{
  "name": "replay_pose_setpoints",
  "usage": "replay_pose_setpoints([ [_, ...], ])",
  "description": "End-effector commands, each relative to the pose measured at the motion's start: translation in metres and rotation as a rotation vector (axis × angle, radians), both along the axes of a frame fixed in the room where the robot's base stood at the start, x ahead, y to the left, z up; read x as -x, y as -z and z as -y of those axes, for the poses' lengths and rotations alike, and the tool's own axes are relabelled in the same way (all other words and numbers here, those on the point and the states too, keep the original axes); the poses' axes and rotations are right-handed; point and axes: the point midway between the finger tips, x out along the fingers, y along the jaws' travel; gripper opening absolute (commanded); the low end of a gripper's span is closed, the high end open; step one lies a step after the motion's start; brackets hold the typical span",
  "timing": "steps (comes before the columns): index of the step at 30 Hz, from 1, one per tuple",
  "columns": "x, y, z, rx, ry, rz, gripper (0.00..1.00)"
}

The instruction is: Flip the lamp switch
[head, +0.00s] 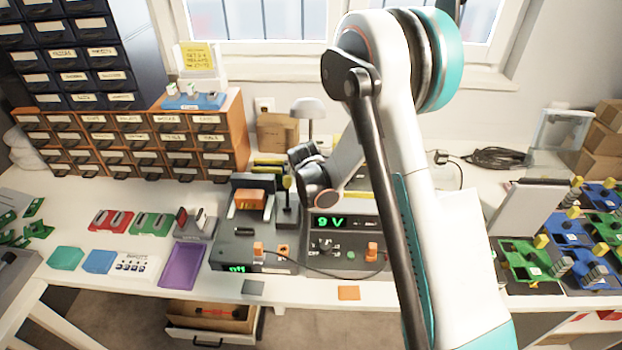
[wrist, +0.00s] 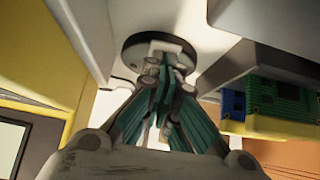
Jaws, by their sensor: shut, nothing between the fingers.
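The lamp (head: 309,108) stands at the back of the bench, with a grey domed shade on a thin stem. In the wrist view a round dark base (wrist: 132,54) shows ahead, with a small white block on it that looks like the switch (wrist: 178,47). My gripper (wrist: 160,66) is shut and empty, its fingertips in front of the round base and overlapping the white block. I cannot tell whether they touch it. In the head view my arm hides the fingers and the lamp's foot.
A power supply (head: 345,257) reading 9 V and a dark box (head: 232,256) reading off stand in front of the lamp. A cardboard box (head: 275,133) is left of it, and drawer cabinets (head: 215,160) stand further left. In the wrist view, yellow and green parts flank my gripper.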

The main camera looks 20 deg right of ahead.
Motion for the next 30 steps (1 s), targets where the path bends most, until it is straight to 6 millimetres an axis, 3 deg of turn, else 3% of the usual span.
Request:
replay_pose_setpoints([
  [6,0.004,0.002,-0.001,-0.003,0.000,-0.009,0.00],
  [18,-0.010,-0.003,0.003,-0.002,0.001,-0.006,0.00],
  [30,-0.011,-0.007,0.005,-0.002,0.000,-0.005,0.00],
])
